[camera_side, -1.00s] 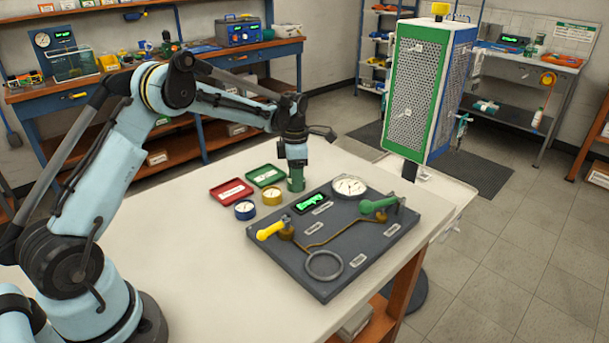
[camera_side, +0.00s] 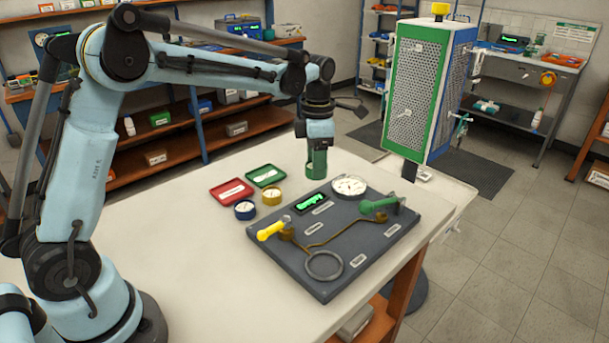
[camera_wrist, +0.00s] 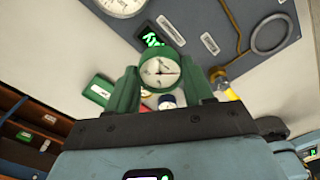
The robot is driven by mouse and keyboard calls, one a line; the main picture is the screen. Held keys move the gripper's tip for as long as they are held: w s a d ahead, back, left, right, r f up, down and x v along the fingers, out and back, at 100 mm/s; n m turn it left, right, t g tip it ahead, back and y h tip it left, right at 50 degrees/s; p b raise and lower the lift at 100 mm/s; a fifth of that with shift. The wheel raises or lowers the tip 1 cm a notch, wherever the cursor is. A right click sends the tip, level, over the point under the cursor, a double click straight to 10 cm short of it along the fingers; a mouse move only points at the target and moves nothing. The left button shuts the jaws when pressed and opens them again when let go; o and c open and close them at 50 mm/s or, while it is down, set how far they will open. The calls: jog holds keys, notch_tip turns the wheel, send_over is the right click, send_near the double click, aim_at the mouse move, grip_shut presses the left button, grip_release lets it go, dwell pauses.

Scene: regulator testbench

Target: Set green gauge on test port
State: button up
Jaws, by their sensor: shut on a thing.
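The green gauge (camera_side: 316,170), with a round white dial, is held upright in the air above the table, behind the test board (camera_side: 345,285). In the wrist view the green gauge (camera_wrist: 160,70) sits between the two fingers. My gripper (camera_side: 317,152) is shut on it; the wrist view shows my gripper (camera_wrist: 160,82) with one finger on each side of the dial. A ring-shaped fitting (camera_side: 325,265), apparently the test port, lies at the board's near end, empty. It also shows in the wrist view (camera_wrist: 253,45). The gauge is well apart from it.
A blue gauge (camera_side: 245,210) and a yellow gauge (camera_side: 272,195) stand left of the board, near a red tray (camera_side: 232,192) and a green tray (camera_side: 266,176). The board carries a yellow handle (camera_side: 272,230), a green handle (camera_side: 378,205) and a large dial (camera_side: 349,186). The table's left front is clear.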

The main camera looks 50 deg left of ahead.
jog(key=s+d+m, duration=0.2)
jog(key=s+d, duration=0.2)
jog(key=d, duration=0.1)
jog(key=s+d+f+m, duration=0.1)
jog(key=s+d+m, duration=0.1)
jog(key=s+d, duration=0.2)
jog(key=s+d+m, duration=0.1)
jog(key=s+d, duration=0.2)
jog(key=d, duration=0.2)
jog(key=shift+s+d+f+m, duration=0.3)
jog(key=shift+s+f+m, duration=0.1)
jog(key=shift+s+d+f, duration=0.15)
jog(key=shift+s+f, duration=0.05)
jog(key=shift+f, duration=2.2)
jog(key=shift+f, duration=0.5)
jog(key=o, duration=1.5)
jog(key=shift+r, duration=4)
